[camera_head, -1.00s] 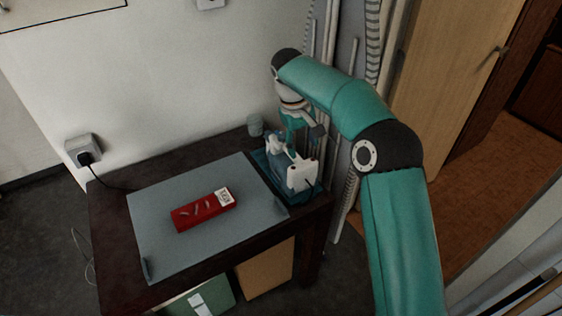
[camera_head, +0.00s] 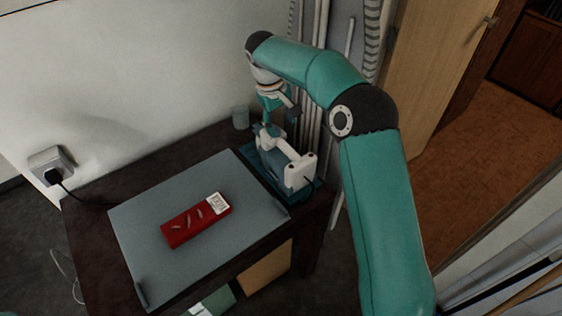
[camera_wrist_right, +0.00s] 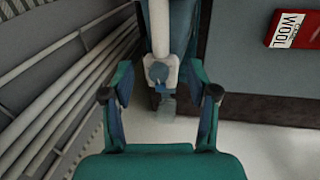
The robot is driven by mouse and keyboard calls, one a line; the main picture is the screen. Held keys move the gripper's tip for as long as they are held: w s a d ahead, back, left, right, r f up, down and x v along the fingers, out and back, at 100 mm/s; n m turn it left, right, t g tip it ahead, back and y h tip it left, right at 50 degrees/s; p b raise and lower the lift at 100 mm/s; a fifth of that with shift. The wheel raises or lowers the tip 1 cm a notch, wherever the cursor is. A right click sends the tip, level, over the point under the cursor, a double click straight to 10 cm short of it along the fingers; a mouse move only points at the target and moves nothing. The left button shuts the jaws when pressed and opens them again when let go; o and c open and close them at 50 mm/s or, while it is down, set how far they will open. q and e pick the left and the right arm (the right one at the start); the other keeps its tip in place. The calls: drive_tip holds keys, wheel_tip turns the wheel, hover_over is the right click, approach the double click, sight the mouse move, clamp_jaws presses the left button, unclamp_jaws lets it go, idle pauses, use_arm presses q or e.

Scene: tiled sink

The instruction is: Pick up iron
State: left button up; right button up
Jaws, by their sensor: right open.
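The iron (camera_head: 298,170), white with blue-grey parts, rests on a dark teal holder (camera_head: 310,197) at the right end of the table. My right gripper (camera_head: 281,112) is above the iron's far end in the head view, open and apparently empty. In the right wrist view, the iron (camera_wrist_right: 160,25) runs down from the top edge towards the space between the two spread fingers (camera_wrist_right: 162,98). I cannot tell whether the fingers touch it. My left gripper is not in view.
A grey mat (camera_head: 150,205) covers most of the dark table, with a red box (camera_head: 190,226) on it. A small cup (camera_head: 240,117) stands beyond the iron. Pipes (camera_head: 318,60) rise close behind the arm. A plugged socket (camera_head: 50,165) is on the left wall.

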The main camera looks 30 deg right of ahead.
sight(286, 146)
drive_tip(key=f, duration=0.2)
drive_tip(key=d+f, duration=0.1)
drive_tip(key=f, duration=0.4)
drive_tip(key=shift+w+d, duration=0.1)
drive_tip(key=shift+d, duration=0.05)
drive_tip(key=f, duration=0.2)
drive_tip(key=d+f+p, duration=0.1)
drive_tip(key=f, duration=0.1)
drive_tip(key=shift+f, duration=0.1)
drive_tip(key=shift+f+p, duration=0.3)
drive_tip(key=shift+f, duration=0.3)
clamp_jaws()
drive_tip(key=shift+w+d+r, duration=0.1)
drive_tip(key=shift+r, duration=0.1)
